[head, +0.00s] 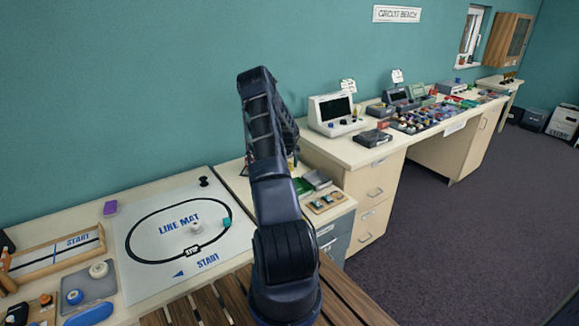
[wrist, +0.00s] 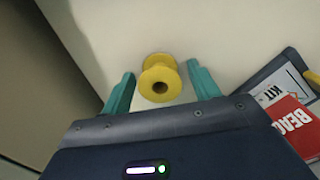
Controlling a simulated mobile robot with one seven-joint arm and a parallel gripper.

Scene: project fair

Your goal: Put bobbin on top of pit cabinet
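A yellow bobbin (wrist: 160,84) shows in the wrist view against a cream surface (wrist: 165,25), with its dark centre hole facing the camera. My gripper (wrist: 161,84) has its two teal fingers spread, one on each side of the bobbin, with a visible gap on both sides. In the head view my arm hides the gripper and the bobbin. A low cabinet with a grey drawer front (head: 335,237) and a cream top stands between the mat table and the long bench, partly behind my arm. I cannot tell for sure that it is the pit cabinet.
A dark tray (wrist: 245,103) with a red printed item (wrist: 292,126) lies right of my gripper. A small wooden tray (head: 326,203) and green items (head: 316,180) sit on the low cabinet. The line mat (head: 150,213) lies to the left; the circuit bench (head: 345,150) is crowded.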

